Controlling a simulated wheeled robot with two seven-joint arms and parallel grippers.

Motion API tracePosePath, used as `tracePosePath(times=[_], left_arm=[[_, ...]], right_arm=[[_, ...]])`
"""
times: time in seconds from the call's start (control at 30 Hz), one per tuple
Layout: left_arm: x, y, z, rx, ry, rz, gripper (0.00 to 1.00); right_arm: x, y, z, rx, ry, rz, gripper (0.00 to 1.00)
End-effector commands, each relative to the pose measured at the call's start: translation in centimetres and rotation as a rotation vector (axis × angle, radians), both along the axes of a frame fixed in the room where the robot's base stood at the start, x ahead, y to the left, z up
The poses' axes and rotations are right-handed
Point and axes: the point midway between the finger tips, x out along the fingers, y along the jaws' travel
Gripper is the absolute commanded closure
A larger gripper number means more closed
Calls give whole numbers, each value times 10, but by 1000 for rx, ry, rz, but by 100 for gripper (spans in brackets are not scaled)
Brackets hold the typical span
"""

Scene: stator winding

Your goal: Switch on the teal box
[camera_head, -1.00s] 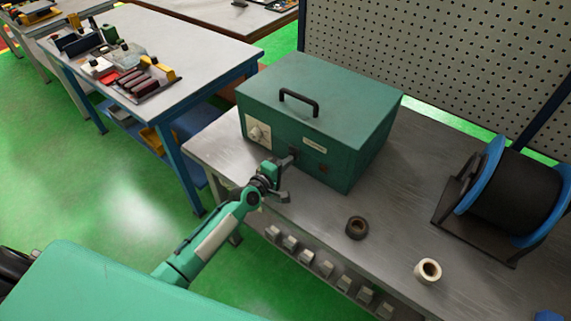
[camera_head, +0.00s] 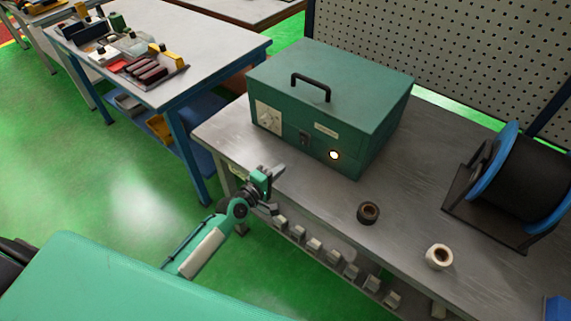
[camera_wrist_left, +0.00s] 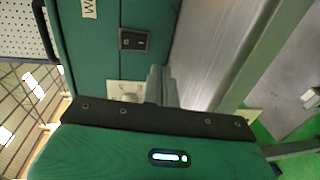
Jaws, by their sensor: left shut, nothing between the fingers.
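The teal box (camera_head: 330,85) stands on the grey workbench, with a black handle on top. Its front has a pale dial plate (camera_head: 268,117), a dark switch (camera_head: 304,139), a small label and a round lamp (camera_head: 334,155) that glows. The switch also shows in the left wrist view (camera_wrist_left: 133,40), above the fingers. My left gripper (camera_head: 277,172) is shut and empty, in front of the box and apart from it, near the bench's front edge. In the left wrist view the closed fingers (camera_wrist_left: 160,84) point toward the box front. My right gripper is not in view.
A dark tape roll (camera_head: 368,213) and a white roll (camera_head: 439,257) lie on the workbench (camera_head: 300,200). A black spool with blue flanges (camera_head: 525,175) stands at the right. A perforated panel (camera_head: 440,50) rises behind. Another table (camera_head: 205,50) with several parts is at the left.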

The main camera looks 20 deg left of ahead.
Motion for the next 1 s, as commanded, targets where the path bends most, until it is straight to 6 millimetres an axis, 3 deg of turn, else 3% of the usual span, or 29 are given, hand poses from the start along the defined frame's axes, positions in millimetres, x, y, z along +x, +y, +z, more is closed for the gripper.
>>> tracePosePath(times=[0.1, 0.3, 0.47, 1.0], left_arm=[[-18, 7, -5, 2, 2, 0, 100], [-34, 13, -6, 1, 1, 0, 100], [-37, 14, -5, 2, -1, 0, 100], [-40, 10, -6, 20, 5, -16, 100]], right_arm=[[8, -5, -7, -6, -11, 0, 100], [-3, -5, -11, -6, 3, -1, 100], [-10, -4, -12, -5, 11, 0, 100], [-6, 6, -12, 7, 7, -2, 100]])
